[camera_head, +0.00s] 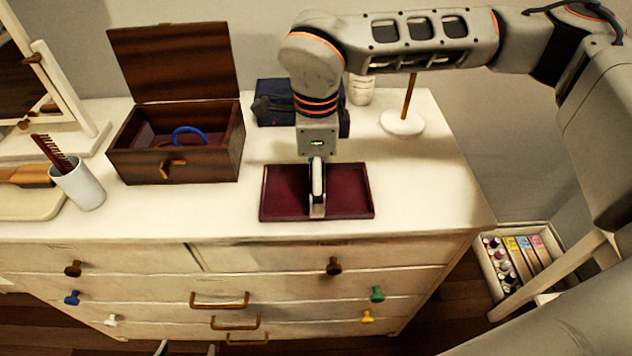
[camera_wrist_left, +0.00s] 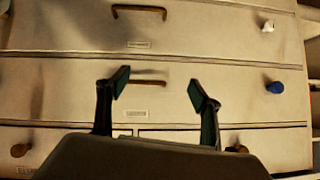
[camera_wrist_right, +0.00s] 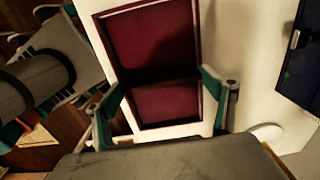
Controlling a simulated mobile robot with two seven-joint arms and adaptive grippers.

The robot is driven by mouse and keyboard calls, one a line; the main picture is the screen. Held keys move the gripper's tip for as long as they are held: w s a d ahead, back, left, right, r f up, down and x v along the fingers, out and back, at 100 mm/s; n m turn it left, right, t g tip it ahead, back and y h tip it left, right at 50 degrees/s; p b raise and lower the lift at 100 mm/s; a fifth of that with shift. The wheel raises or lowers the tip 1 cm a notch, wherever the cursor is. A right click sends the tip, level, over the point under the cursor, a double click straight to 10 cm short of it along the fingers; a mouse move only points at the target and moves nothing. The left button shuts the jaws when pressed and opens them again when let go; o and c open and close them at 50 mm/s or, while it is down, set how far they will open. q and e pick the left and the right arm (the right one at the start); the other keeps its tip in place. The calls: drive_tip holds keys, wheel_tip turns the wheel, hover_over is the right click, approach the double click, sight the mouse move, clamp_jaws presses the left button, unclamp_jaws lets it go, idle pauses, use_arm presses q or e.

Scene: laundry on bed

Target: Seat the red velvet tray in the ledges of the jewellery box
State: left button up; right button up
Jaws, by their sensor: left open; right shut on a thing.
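The red velvet tray (camera_head: 345,188) is shallow with a dark red rim, near the front edge of the dresser top. The right wrist view shows its two red compartments (camera_wrist_right: 152,40) and a divider. My right gripper (camera_wrist_right: 162,85) is shut on the tray, its fingers across the two long sides near the middle. I cannot tell whether the tray is lifted. The wooden jewellery box (camera_head: 212,152) stands to the left, lid up, with a blue ring (camera_head: 188,135) inside. Its ledges are not clear. My left gripper (camera_wrist_left: 157,85) is open and empty before the drawer fronts.
A dark blue box (camera_head: 272,104) stands behind the right gripper. A white-based stand (camera_head: 402,123) and a white cup (camera_head: 361,90) are behind right. A white cup with a comb (camera_head: 80,188) is left of the jewellery box. Clear dresser top lies between box and tray.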

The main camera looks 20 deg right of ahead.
wheel_tip(320, 180, up, 18)
drive_tip(key=p, duration=0.2)
drive_tip(key=n+p, duration=0.2)
drive_tip(key=n, duration=0.9)
approach(369, 181)
drive_tip(key=w+a+r, duration=0.2)
drive_tip(key=w+a, duration=0.1)
drive_tip(key=a, duration=0.1)
drive_tip(key=s+d+f+n, duration=0.1)
drive_tip(key=f+n, duration=0.1)
drive_tip(key=n, duration=0.1)
drive_tip(key=s+d+f+n, duration=0.1)
drive_tip(key=f+n, duration=0.1)
drive_tip(key=n, duration=0.1)
drive_tip(key=s+d+f+n, duration=0.1)
drive_tip(key=d+f+n, duration=0.1)
drive_tip(key=f+n, duration=0.1)
use_arm(q)
drive_tip(key=r, duration=0.1)
drive_tip(key=d+r, duration=0.1)
drive_tip(key=shift+s+r, duration=0.3)
drive_tip(key=shift+r, duration=0.05)
use_arm(e)
drive_tip(key=shift+s+f+n, duration=0.1)
drive_tip(key=shift+f+n, duration=0.2)
drive_tip(key=shift+n, duration=0.3)
